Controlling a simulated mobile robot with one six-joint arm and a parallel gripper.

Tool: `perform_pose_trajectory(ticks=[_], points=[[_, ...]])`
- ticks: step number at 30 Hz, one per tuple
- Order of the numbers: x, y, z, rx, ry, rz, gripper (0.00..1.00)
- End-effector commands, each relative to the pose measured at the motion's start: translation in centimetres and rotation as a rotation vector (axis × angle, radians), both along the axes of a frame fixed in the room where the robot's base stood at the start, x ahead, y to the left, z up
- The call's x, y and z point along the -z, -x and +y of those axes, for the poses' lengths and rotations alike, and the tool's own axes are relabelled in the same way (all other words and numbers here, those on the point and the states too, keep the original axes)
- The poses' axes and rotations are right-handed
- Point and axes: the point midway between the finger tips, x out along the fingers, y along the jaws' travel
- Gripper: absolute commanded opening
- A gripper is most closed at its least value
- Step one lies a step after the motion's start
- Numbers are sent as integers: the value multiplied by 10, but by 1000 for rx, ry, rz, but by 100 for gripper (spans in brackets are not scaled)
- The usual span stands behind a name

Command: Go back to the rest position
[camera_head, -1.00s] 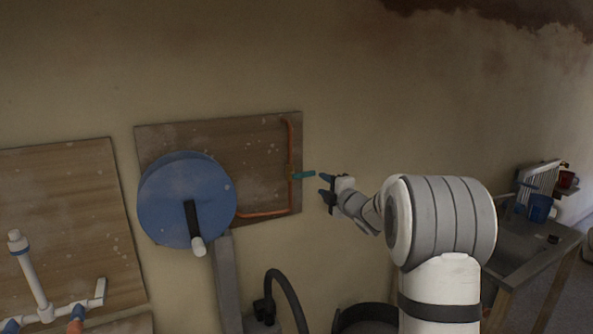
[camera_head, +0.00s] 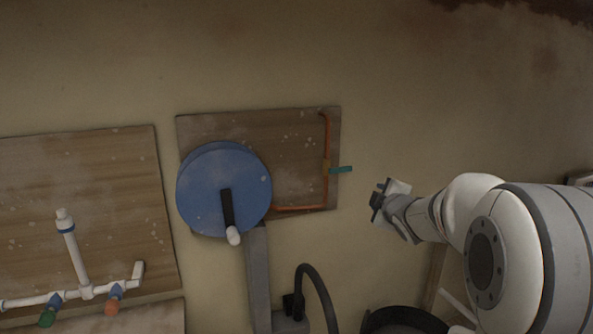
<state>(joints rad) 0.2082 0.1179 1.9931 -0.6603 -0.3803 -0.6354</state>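My gripper (camera_head: 379,199) is in the right half of the head view, in front of the plaster wall. It is seen nearly end-on, and I cannot tell how far its fingers are apart. I see nothing held in it. It is to the right of and below the teal valve handle (camera_head: 340,169), with a clear gap between them. The handle sits on the orange pipe (camera_head: 326,140) on the wooden wall board (camera_head: 265,125) and points right.
A blue wheel (camera_head: 210,195) with a crank handle stands on a grey post (camera_head: 258,280) left of the pipe. White pipes (camera_head: 76,255) with green and orange knobs are on another board at left. A black hose (camera_head: 315,280) and a dark round container (camera_head: 403,320) are below.

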Motion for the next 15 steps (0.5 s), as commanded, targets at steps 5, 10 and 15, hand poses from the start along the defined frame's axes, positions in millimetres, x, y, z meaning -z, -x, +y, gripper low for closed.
perform_pose_trajectory(ticks=[5,10,15], points=[[27,92,6,279,-299,253,36],[71,199,27,538,-576,516,36],[109,299,56,751,-782,763,36]])
